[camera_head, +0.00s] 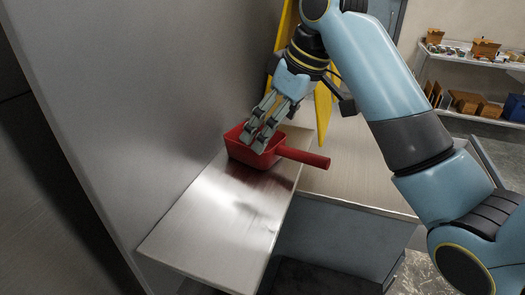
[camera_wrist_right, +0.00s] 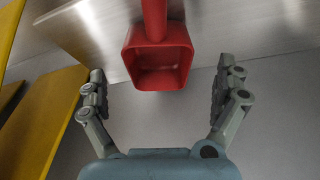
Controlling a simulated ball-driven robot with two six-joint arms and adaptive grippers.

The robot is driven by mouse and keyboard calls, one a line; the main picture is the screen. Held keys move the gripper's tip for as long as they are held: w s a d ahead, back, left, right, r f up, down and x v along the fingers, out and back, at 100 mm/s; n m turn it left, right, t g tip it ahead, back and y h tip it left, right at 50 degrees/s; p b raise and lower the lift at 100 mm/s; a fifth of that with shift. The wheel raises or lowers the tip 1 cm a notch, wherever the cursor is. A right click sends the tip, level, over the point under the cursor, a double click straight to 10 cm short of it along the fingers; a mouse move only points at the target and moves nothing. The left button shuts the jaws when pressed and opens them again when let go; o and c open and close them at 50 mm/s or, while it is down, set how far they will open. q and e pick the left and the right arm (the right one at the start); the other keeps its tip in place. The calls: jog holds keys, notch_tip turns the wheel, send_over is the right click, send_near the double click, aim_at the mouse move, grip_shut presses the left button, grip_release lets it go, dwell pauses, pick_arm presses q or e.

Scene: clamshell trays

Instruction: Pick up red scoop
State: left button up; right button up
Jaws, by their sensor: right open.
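The red scoop (camera_head: 238,152) lies on the brushed-metal ledge (camera_head: 215,215), next to the grey upright panel. Its handle points right in the head view. My right gripper (camera_head: 259,136) is over the scoop's bowl, its fingers covering part of it. In the right wrist view the scoop's bowl (camera_wrist_right: 158,66) sits centred ahead, its opening facing the camera and its handle running to the top edge. My right gripper (camera_wrist_right: 161,72) is open, with one finger on each side of the bowl and a visible gap at each side. My left gripper is out of view.
The tall grey panel (camera_head: 180,80) stands close on the left of the ledge. A yellow part (camera_head: 323,115) stands behind the gripper; yellow boards (camera_wrist_right: 52,125) show at left in the wrist view. A counter (camera_head: 355,165) lies right. Shelves with boxes (camera_head: 475,65) are farther back.

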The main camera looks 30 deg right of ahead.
jog(key=shift+w+a+f, duration=0.1)
jog(key=shift+w+f, duration=0.1)
jog(key=shift+f, duration=0.2)
jog(key=shift+w+f+p, duration=0.15)
jog(key=shift+f+p, duration=0.3)
jog(key=shift+f, duration=0.25)
jog(key=x, duration=0.3)
jog(key=shift+w+f+p, duration=0.2)
jog(key=shift+f+p, duration=0.05)
jog(key=shift+p, duration=0.15)
jog(key=shift+w+a+f, duration=0.1)
jog(key=shift+f, duration=0.05)
jog(key=c, duration=0.7)
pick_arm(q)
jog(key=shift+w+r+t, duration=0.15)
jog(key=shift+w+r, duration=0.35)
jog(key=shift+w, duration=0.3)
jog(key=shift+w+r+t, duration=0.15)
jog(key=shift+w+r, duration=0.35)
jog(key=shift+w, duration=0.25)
pick_arm(e)
jog(key=c, duration=0.4)
